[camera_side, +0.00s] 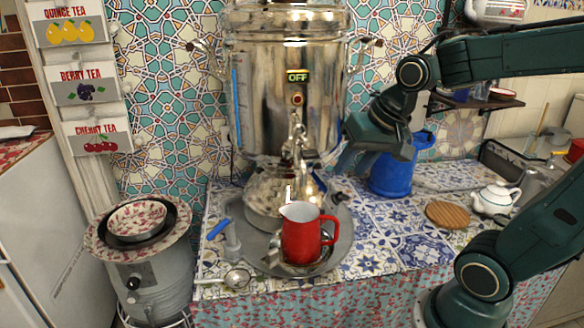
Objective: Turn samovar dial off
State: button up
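The silver samovar (265,110) stands upright against the tiled wall at the middle back. A lit label (298,76) on its front reads OFF. A small round reddish dial (297,98) sits just below the label; its setting is too small to read. My gripper (349,162) is to the right of and below the dial, in front of the samovar's right side. It appears clear of the dial, with its fingers pointing down and left. Nothing shows in it, and I cannot tell how far apart the fingers are.
A blue container (388,178) stands close behind my gripper.

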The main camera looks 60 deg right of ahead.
jog(key=w+d+f+m, duration=0.3)
jog(key=d+f+m, duration=0.15)
jog(key=d, duration=0.25)
jog(key=w+d+f+m, duration=0.3)
jog(key=d+m, duration=0.3)
jog(key=d, duration=0.1)
jog(key=w+d+f+m, duration=0.3)
jog(key=d+f+m, duration=0.15)
jog(key=d, duration=0.35)
jog(key=m+t, duration=0.1)
jog(key=m, duration=0.4)
send_near(344, 194)
jog(key=v, duration=0.4)
jog(key=shift+w+d+f, duration=0.1)
jog(key=shift+f, duration=0.15)
jog(key=shift+x, duration=6.8)
jog(key=shift+c, duration=0.3)
jog(key=c, duration=0.6)
